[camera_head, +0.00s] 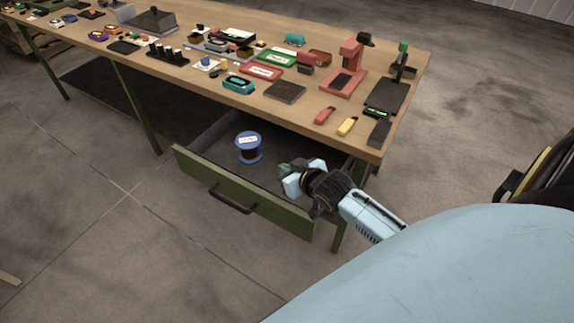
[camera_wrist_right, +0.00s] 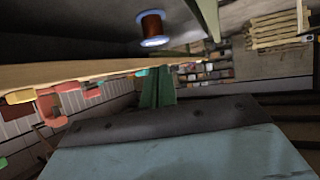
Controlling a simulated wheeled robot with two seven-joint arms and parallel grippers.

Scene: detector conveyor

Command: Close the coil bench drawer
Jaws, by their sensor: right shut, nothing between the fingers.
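The coil bench drawer (camera_head: 245,196) is pulled out from under the wooden bench, with a green front and a dark handle (camera_head: 233,203). A blue spool with dark red wire (camera_head: 249,147) stands inside it; the spool also shows upside down in the right wrist view (camera_wrist_right: 152,27). My right gripper (camera_head: 286,168) is shut and empty. It appears over the right part of the drawer, behind the front panel as seen from the head; whether it touches the drawer cannot be told. My left gripper is not in view.
The bench top (camera_head: 215,80) carries many small items, including a red press (camera_head: 346,75), a dark block (camera_head: 285,91) and a yellow piece (camera_head: 347,126) near the front edge. Green bench legs stand below. The floor (camera_head: 90,220) in front of the drawer is clear.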

